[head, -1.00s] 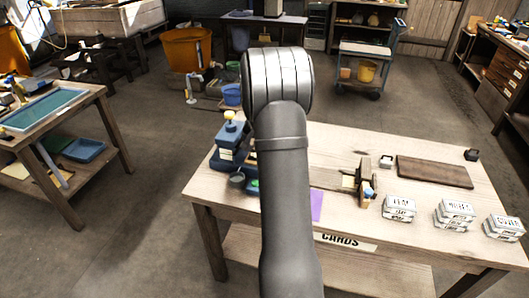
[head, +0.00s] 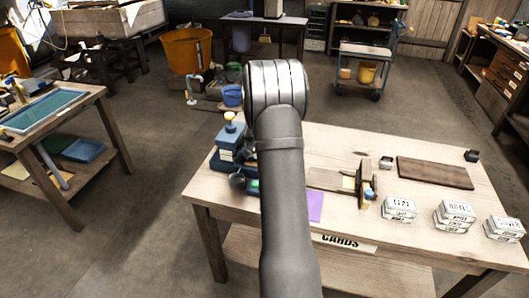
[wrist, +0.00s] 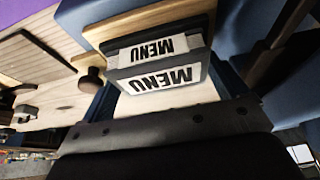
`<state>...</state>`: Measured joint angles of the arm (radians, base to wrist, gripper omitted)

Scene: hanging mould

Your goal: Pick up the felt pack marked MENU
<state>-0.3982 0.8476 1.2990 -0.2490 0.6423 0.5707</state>
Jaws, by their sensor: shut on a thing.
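The felt pack marked MENU (wrist: 160,62) is grey with white labels and fills the upper middle of the wrist view. Its lettering appears upside down, on two faces. My gripper (wrist: 160,90) is shut on it, with dark blue parts at both sides of the pack and a black bar in front. In the head view my own arm hides the gripper and the pack. Whether the pack touches what lies behind it, I cannot tell.
On the table (head: 340,150) stand several labelled white packs (head: 456,214), a dark board (head: 434,172), a wooden stand (head: 368,180) and a blue device (head: 230,148). A purple sheet (head: 315,206) lies near the front edge. Bare wood shows right of my arm.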

